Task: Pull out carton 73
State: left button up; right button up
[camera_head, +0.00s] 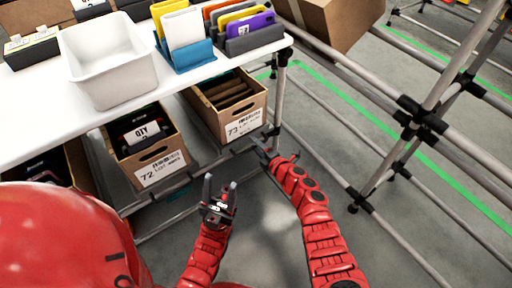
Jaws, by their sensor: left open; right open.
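Carton 73 (254,102) is an open brown box with a white label and a hand slot. It sits tilted toward me on the lower shelf, under the white table top, with brown dividers inside. My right gripper (273,150) is open and empty, just in front of and below the carton's right front corner. No contact with the carton is clear. My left gripper (220,182) is open and empty, lower and further from the shelf, with its fingers pointing up toward the cartons.
Carton 72 (153,155) stands left of carton 73. The white table (40,115) above holds a white bin (112,65) and colored folders in holders. A shelf post (279,95) stands right of carton 73. A grey tube frame (425,120) is at the right.

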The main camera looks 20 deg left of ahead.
grip_shut()
dwell(1.4)
